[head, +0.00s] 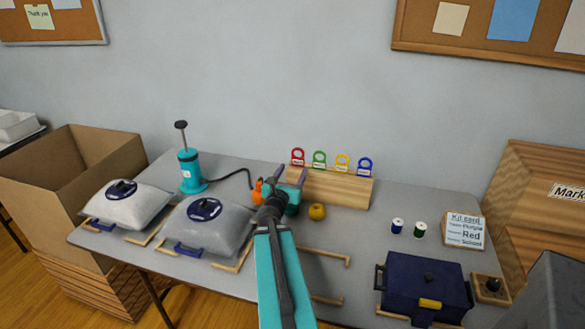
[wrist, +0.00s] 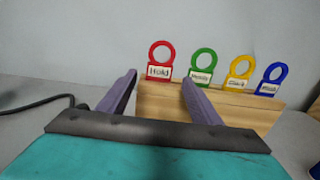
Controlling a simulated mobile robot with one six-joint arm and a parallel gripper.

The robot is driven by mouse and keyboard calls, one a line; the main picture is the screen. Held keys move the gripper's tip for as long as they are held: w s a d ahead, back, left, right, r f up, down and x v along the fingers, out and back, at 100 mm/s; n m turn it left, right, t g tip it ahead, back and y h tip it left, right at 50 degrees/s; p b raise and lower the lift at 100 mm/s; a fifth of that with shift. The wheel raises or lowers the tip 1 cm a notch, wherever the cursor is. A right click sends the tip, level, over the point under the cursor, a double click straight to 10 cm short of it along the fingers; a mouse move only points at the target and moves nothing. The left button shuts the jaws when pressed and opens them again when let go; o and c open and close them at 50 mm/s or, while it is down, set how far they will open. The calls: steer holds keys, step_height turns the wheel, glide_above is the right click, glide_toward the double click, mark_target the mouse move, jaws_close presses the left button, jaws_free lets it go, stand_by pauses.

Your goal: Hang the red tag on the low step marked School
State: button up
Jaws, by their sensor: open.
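The red tag (head: 298,157) has a ring top and stands upright at the left end of a row on a wooden rack (head: 345,190). In the wrist view the red tag (wrist: 160,58) has a white label that seems to read "Hold". My gripper (head: 290,175) is open in front of the rack's left part. In the wrist view its purple fingers (wrist: 159,82) are spread below and in front of the red tag, apart from it, with nothing between them. A kit card (head: 464,230) shows "Red" and "School". I cannot make out a low step marked School.
Green (head: 319,159), yellow (head: 342,162) and blue (head: 365,166) tags stand right of the red one. A yellow ball-like item (head: 317,211) sits before the rack. A teal pump (head: 190,171) with a black hose and grey bags (head: 207,228) are left; a dark blue box (head: 425,286) is right.

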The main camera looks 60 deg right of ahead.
steer(key=shift+s+a+r+p, duration=0.15)
steer(key=shift+a+p, duration=0.45)
steer(key=shift+p, duration=0.8)
steer(key=shift+s+a+p, duration=0.1)
steer(key=shift+a+p, duration=0.2)
steer(key=shift+p, duration=0.25)
